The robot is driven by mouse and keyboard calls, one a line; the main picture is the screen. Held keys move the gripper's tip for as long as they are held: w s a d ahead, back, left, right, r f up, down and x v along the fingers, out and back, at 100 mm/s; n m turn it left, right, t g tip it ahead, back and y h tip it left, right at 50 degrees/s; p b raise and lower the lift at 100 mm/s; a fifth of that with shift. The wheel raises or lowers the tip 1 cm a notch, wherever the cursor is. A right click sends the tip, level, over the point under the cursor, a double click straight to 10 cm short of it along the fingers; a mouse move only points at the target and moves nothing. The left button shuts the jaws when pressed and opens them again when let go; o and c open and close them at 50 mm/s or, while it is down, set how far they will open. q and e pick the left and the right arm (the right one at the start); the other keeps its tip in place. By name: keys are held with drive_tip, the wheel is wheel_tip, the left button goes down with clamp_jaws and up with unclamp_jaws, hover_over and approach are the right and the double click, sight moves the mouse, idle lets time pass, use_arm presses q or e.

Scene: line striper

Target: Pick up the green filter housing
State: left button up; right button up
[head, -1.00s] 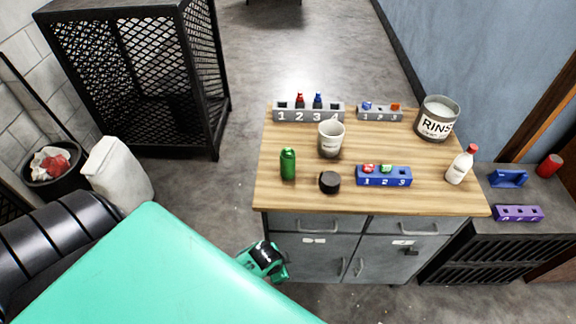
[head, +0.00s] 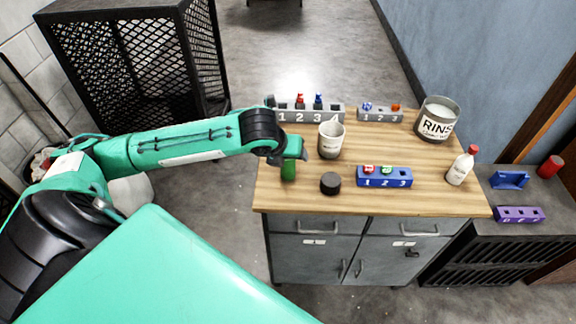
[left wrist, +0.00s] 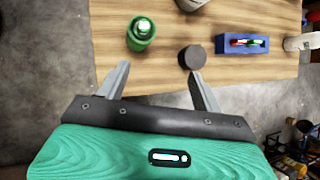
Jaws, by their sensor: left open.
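The green filter housing (head: 288,173) is a small green cylinder standing upright near the left edge of the wooden tabletop. In the head view my left gripper (head: 297,154) overlaps it and hides its upper part. In the left wrist view the housing (left wrist: 141,34) stands beyond the fingertips, nearer the left finger. My left gripper (left wrist: 160,69) is open, with nothing between its fingers. My right gripper is not in view.
A black round cap (head: 330,183) and a white mug (head: 331,140) stand just right of the housing. A blue numbered block (head: 384,181), a grey numbered rack (head: 334,115), a white bottle (head: 461,168) and a RINSE can (head: 437,120) are also on the table.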

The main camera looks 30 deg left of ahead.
use_arm(q)
wheel_tip(320, 180, up, 3)
drive_tip(key=a+m, duration=0.2)
drive_tip(key=a, duration=0.1)
drive_tip(key=p, duration=0.1)
hover_over(288, 165)
drive_tip(key=shift+m+y, duration=0.3)
drive_tip(key=f, duration=0.7)
drive_tip(key=shift+s+a+f, duration=0.15)
drive_tip(key=shift+a+f, duration=0.05)
drive_tip(key=shift+a, duration=0.1)
drive_tip(key=shift+s+p+x, duration=0.15)
drive_tip(key=shift+p+x, duration=0.35)
drive_tip(key=shift+x, duration=0.85)
drive_tip(key=shift+s+p+x, duration=0.1)
drive_tip(key=shift+p+x, duration=0.35)
drive_tip(key=shift+x, duration=0.85)
drive_tip(key=shift+a+f, duration=0.1)
drive_tip(key=shift+a, duration=0.05)
drive_tip(key=c, duration=1.2)
drive_tip(key=shift+c, duration=0.6)
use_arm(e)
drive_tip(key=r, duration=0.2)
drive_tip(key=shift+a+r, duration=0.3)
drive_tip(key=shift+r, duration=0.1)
